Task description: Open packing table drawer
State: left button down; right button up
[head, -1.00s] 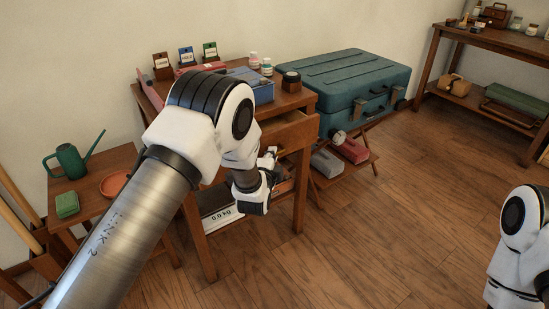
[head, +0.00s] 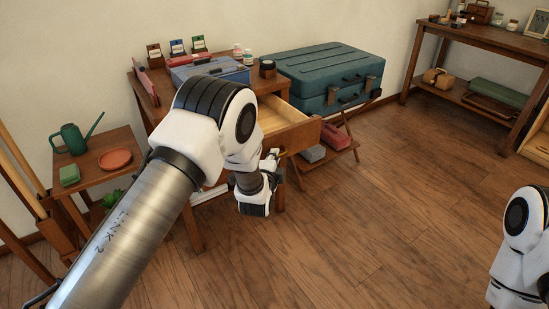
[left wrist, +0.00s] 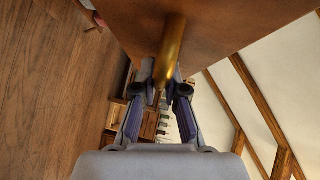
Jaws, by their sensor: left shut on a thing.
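The packing table (head: 150,100) stands left of centre in the head view. Its wooden drawer (head: 300,138) is pulled out, and its pale, empty-looking inside shows. My left gripper (head: 270,158) is at the drawer front, partly hidden by my own arm. In the left wrist view, the gripper (left wrist: 164,88) is shut on a brass bar handle (left wrist: 171,48) on the brown drawer front. My right arm shows at the right edge of the head view, but its gripper is out of view.
A blue-grey box (head: 215,70) and small jars stand on the table. A side table (head: 140,150) with a green watering can (head: 73,138) stands left. The floor in front is clear.

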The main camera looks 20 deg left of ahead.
pick_arm(q)
jog(key=c, duration=1.5)
grip_release()
jog(key=s, duration=0.4)
jog(key=s+d+r, duration=0.1)
jog(key=s, duration=0.7)
jog(key=shift+d+r, duration=0.2)
jog(key=shift+r, duration=0.15)
